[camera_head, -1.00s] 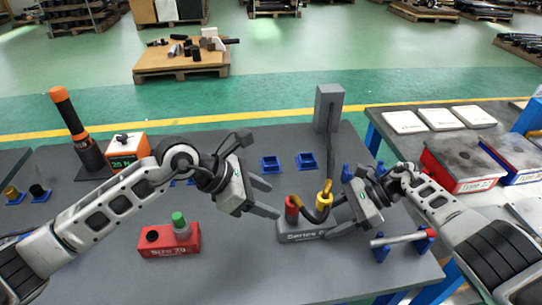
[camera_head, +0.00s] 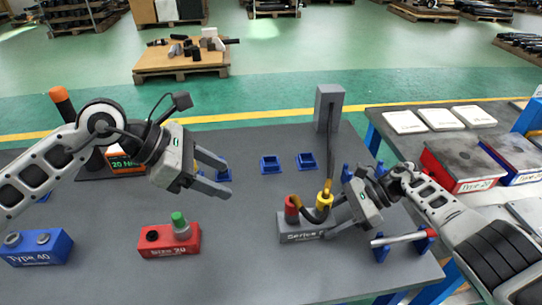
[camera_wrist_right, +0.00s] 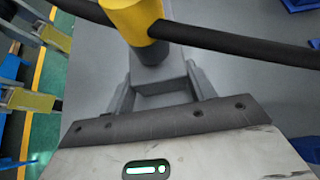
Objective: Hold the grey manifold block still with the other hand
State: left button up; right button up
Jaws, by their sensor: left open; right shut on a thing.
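The grey manifold block (camera_head: 296,238), lettered "Series", stands on the dark table. A red fitting (camera_head: 291,208) and a yellow-capped fitting (camera_head: 325,199) rise from its top, with a black hose (camera_head: 309,214) between them. My right gripper (camera_head: 331,218) is shut on the block's right end, one finger along the front and one behind. The near finger hides part of the lettering. In the right wrist view the yellow cap (camera_wrist_right: 132,18) and hose (camera_wrist_right: 240,45) are just beyond the fingers. My left gripper (camera_head: 228,178) is open and empty, above the table left of the block.
A red "Size 20" block (camera_head: 168,243) with a green-topped peg and a blue "Type 40" block (camera_head: 38,248) lie to the left. Blue holders (camera_head: 270,165) sit behind. A grey post (camera_head: 328,108) stands at the back. A silver rod (camera_head: 400,238) rests at right.

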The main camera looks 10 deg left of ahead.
jog(key=o, duration=1.3)
jog(key=shift+c, duration=0.2)
